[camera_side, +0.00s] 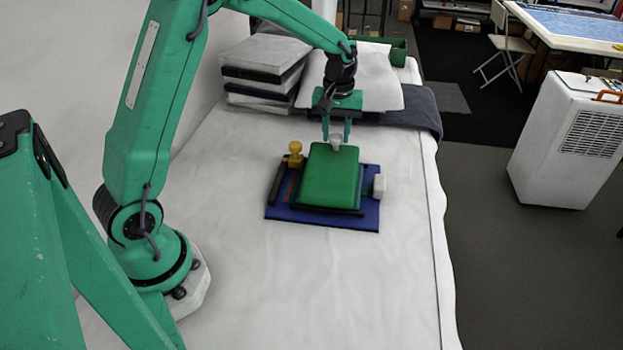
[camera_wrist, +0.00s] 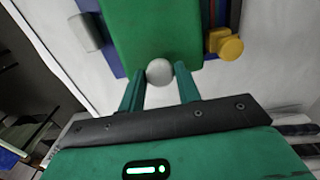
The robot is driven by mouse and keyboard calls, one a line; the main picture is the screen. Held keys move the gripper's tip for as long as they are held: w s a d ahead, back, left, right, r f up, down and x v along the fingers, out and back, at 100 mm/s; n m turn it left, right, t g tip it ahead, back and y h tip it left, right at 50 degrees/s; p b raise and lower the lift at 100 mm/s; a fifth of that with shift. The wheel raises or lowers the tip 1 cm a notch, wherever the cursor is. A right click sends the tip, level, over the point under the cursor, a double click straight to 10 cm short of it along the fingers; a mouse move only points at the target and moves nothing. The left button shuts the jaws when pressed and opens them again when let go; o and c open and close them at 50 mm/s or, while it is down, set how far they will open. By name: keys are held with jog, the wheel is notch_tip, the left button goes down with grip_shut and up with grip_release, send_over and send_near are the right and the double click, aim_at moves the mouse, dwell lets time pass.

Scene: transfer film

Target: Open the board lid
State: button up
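The board (camera_side: 372,214) is a flat blue base lying on the white table. Its green lid (camera_side: 330,178) lies over the middle of it and looks closed; the lid also shows in the wrist view (camera_wrist: 155,30). A pale round knob (camera_side: 335,141) sits at the lid's far edge, seen as a grey ball in the wrist view (camera_wrist: 159,71). My gripper (camera_side: 336,138) points down over the knob. In the wrist view its two fingers (camera_wrist: 160,80) stand apart, one each side of the knob, with gaps between. The gripper looks open.
A yellow knob (camera_side: 295,152) stands at the board's left side and a white block (camera_side: 379,186) at its right. A stack of books or boxes (camera_side: 262,70) and a white pillow (camera_side: 375,80) lie behind. The table's front is clear.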

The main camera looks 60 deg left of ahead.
grip_shut()
jog(key=shift+s+d+r+t, duration=0.3)
jog(key=shift+d+r, duration=0.05)
jog(key=shift+r, duration=0.2)
jog(key=shift+s+d+r+t, duration=0.25)
jog(key=shift+d+r+t, duration=0.05)
jog(key=shift+r, duration=0.2)
jog(key=o, duration=0.5)
grip_release()
notch_tip(320, 180, up, 8)
jog(key=shift+s, duration=0.45)
jog(key=shift+f, duration=0.15)
